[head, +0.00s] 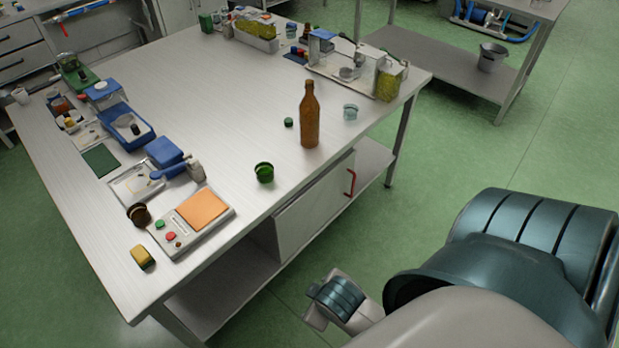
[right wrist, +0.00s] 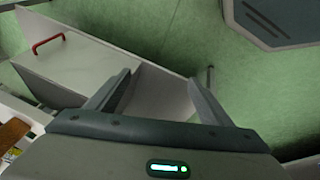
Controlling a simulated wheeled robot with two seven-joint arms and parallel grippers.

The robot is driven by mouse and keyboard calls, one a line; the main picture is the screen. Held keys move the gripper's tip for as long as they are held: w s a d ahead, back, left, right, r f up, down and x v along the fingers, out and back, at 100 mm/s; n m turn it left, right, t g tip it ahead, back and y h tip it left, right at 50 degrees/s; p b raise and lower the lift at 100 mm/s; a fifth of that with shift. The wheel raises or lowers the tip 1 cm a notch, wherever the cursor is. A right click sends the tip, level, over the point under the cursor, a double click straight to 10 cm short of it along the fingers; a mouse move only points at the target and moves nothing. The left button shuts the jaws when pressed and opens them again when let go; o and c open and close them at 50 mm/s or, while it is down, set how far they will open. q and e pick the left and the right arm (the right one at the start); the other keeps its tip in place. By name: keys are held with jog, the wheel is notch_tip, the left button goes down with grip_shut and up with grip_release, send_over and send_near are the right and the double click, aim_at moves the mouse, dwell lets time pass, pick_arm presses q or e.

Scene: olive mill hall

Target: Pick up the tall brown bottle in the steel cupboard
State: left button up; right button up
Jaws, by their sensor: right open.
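The steel cupboard (head: 315,205) hangs under the right side of the worktable and has a red handle (head: 350,183). Its front looks shut in the head view, and no bottle inside it can be seen. A tall brown bottle (head: 310,118) stands upright on the tabletop above the cupboard. In the right wrist view the red handle (right wrist: 48,43) is at upper left on a pale panel (right wrist: 85,68). My right gripper (right wrist: 158,85) is open and empty, pointing toward pale panels beyond its fingers. My left gripper is in neither view.
A second steel table (head: 440,62) stands behind. Green floor (head: 450,160) is clear to the right.

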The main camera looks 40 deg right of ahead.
jog(key=w+d+r+n+t+h, duration=0.2)
jog(key=w+d+r+n+h, duration=0.2)
jog(key=w, duration=0.6)
jog(key=w+d+r+n+t+h, duration=0.2)
jog(key=w+d+r+n+h, duration=0.2)
jog(key=w+d+r+n, duration=0.3)
jog(key=w+d+r+n+t+h, duration=0.3)
jog(key=w+d+r+n, duration=0.3)
jog(key=w+d+n, duration=0.5)
jog(key=w+h, duration=0.1)
jog(key=w, duration=0.2)
jog(key=shift+w+d+r, duration=0.15)
jog(key=shift+d+r, duration=0.05)
jog(key=shift+r, duration=0.15)
